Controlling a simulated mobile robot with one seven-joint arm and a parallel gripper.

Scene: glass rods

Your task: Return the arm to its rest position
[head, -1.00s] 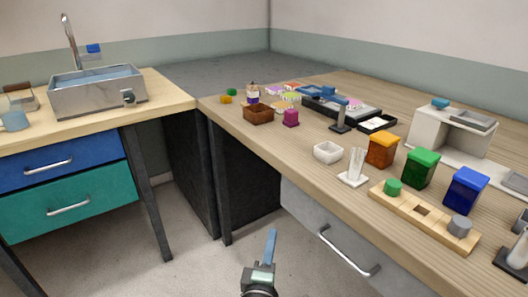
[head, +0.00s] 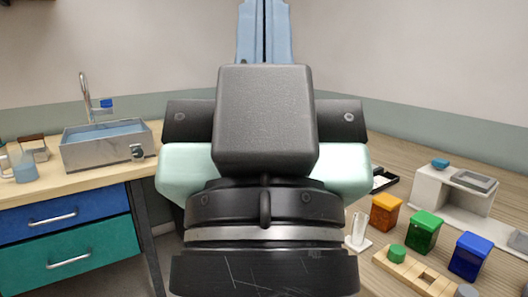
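My gripper (head: 264,30) is at the top centre of the head view, raised in front of the back wall, with its blue fingers pointing up. The fingers lie side by side with only a thin dark line between them, so it looks shut. My dark and pale green arm links fill the middle of the view and hide the table corner and much of the right counter.
A sink (head: 108,146) stands on the left counter. On the right are orange (head: 385,212), green (head: 424,232) and blue (head: 470,255) bins, a wooden block with holes (head: 412,274), a clear holder (head: 358,232) and a white stand (head: 452,200).

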